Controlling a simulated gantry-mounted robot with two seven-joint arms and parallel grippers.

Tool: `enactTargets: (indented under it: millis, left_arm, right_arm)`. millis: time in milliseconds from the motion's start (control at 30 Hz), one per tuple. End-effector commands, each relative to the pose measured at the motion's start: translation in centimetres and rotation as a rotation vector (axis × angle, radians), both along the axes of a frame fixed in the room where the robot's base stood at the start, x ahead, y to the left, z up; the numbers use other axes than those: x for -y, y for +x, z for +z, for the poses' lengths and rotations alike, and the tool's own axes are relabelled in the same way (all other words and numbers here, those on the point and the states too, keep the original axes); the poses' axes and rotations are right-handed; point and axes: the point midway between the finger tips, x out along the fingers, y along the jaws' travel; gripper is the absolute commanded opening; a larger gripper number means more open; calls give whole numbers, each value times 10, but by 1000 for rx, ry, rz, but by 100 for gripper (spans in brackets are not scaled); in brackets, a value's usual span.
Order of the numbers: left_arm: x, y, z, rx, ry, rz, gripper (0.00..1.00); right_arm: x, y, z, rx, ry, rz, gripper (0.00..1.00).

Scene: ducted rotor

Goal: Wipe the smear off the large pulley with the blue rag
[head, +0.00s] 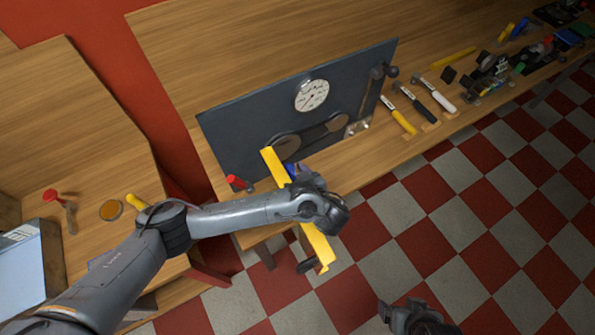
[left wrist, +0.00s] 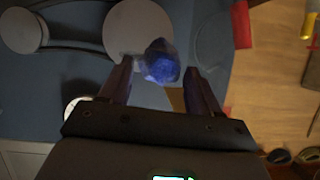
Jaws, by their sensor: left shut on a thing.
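The large pulley (head: 284,146) is a grey-brown disc low on the dark panel, linked by a belt to a smaller pulley (head: 337,121). In the left wrist view the large pulley (left wrist: 136,25) is a pale disc just beyond my fingertips. My left gripper (left wrist: 160,80) is shut on the crumpled blue rag (left wrist: 161,62), which overlaps the pulley's lower edge in that view. I cannot tell whether it touches the face. In the head view my wrist mostly hides the rag (head: 291,168). I cannot make out the smear. My right gripper (head: 400,313) is at the bottom, its jaws unclear.
The dark panel (head: 235,125) with a white gauge (head: 312,95) stands on the wooden bench (head: 200,60). A red-handled tool (head: 238,183) is close left of my gripper. A long yellow bar (head: 318,243) passes by my left wrist. Hammers (head: 405,120) lie at right.

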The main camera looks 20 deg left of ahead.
Motion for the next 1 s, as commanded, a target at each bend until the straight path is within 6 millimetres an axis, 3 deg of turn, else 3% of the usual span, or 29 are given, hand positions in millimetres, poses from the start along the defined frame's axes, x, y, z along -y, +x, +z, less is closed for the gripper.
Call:
enactTargets:
  millis: [600,1000]
  left_arm:
    - [-35,33,0,3,5,7,33]
    - [-43,40,1,3,4,6,33]
  right_arm:
    - [0,0,-8,0,2,-3,88]
    - [-2,0,-9,0,8,-6,88]
